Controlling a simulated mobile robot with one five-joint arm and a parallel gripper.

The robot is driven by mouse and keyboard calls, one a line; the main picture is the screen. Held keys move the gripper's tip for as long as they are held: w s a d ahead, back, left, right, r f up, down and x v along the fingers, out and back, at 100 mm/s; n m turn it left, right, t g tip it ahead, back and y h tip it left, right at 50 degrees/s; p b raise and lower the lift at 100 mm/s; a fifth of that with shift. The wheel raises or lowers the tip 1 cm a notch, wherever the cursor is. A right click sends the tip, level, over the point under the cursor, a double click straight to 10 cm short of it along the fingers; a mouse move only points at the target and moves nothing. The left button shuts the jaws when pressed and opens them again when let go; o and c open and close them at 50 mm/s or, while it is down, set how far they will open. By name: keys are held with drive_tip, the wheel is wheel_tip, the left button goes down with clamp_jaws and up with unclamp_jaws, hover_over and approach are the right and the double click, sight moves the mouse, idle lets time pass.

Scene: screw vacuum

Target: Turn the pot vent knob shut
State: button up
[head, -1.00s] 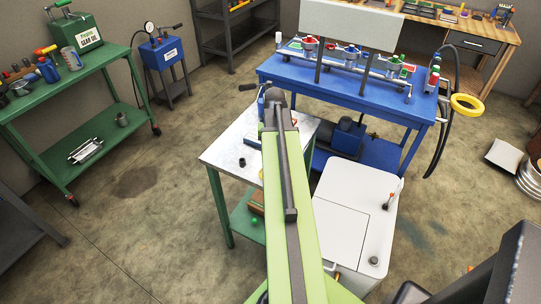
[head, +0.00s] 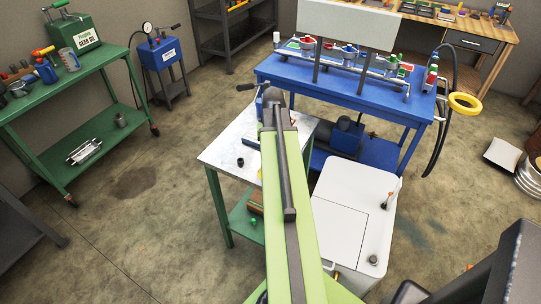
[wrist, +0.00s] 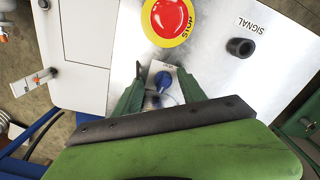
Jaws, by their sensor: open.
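In the wrist view a small blue knob (wrist: 162,80) sits on a white plate on a metal panel, with its label too small to read. My gripper (wrist: 160,72) is open, with one green finger on each side of this knob. I cannot tell whether either finger touches it. Whether this is the pot vent knob is not readable. In the head view my arm hides the knob and the fingers, and its far end is over the metal-topped table (head: 226,150).
A red stop button (wrist: 172,16) on yellow is close beyond the knob, and a black cylinder (wrist: 240,47) marked SIGNAL stands to its right. A white cabinet (head: 345,190) adjoins the table. A blue bench (head: 385,108) with valves is behind. Open floor lies left.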

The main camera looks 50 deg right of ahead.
drive_tip(key=shift+w+r+p, duration=0.1)
drive_tip(key=shift+r+p, duration=0.45)
drive_tip(key=shift+p, duration=0.05)
wheel_tip(320, 180, up, 7)
drive_tip(key=p, duration=0.6)
drive_tip(key=shift+p, duration=0.4)
drive_tip(key=shift+f, duration=0.1)
drive_tip(key=shift+c, duration=0.3)
